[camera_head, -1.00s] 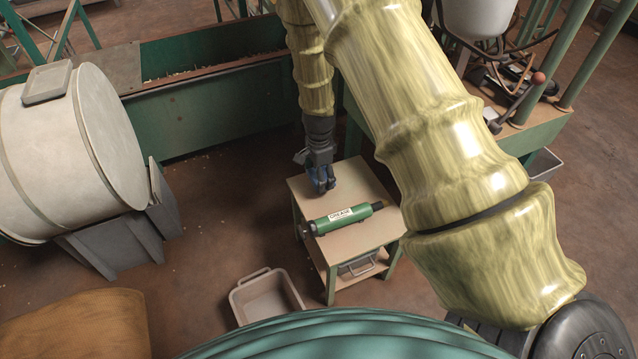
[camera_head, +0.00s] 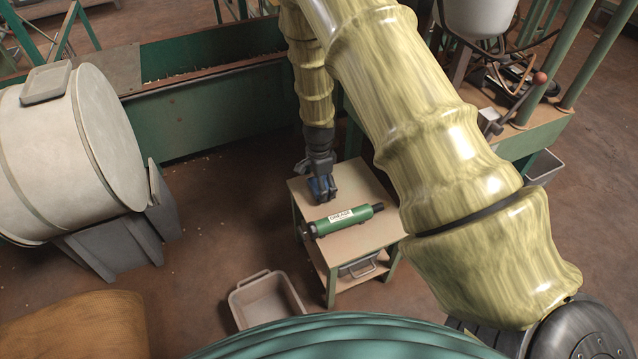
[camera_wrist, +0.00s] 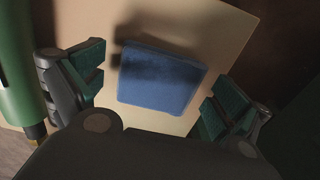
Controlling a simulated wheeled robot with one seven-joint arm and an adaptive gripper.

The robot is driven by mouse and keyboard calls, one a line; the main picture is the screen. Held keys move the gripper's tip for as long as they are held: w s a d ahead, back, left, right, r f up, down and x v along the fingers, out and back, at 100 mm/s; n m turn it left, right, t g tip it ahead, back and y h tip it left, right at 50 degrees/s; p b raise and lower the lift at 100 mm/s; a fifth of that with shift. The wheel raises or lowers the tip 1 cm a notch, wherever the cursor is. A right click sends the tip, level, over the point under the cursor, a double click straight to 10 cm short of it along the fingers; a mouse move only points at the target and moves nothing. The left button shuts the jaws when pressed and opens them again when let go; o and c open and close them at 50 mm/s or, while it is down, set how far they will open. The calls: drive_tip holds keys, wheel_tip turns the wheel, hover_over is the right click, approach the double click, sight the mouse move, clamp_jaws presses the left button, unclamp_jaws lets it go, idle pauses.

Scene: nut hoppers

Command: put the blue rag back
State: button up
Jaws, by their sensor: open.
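The blue rag (camera_wrist: 160,82) looks like a folded block and lies on the tan top of a small table (camera_head: 375,232). In the head view the rag (camera_head: 322,188) shows at the table's back left, partly hidden by my gripper. My gripper (camera_wrist: 152,90) is open in the wrist view, with one teal-padded finger on each side of the rag and a gap to both. The rag is between and beyond the fingers, not held. In the head view my gripper (camera_head: 318,170) points down just above the rag.
A green grease tube (camera_head: 342,220) lies on the table in front of the rag and beside my left finger in the wrist view (camera_wrist: 14,75). A grey bin (camera_head: 268,299) stands on the floor. A green trough (camera_head: 215,115) runs behind, and a large drum (camera_head: 75,150) stands left.

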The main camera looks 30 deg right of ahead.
wheel_tip(320, 180, up, 12)
drive_tip(key=p, duration=0.3)
drive_tip(key=shift+r, duration=0.15)
idle(0.5)
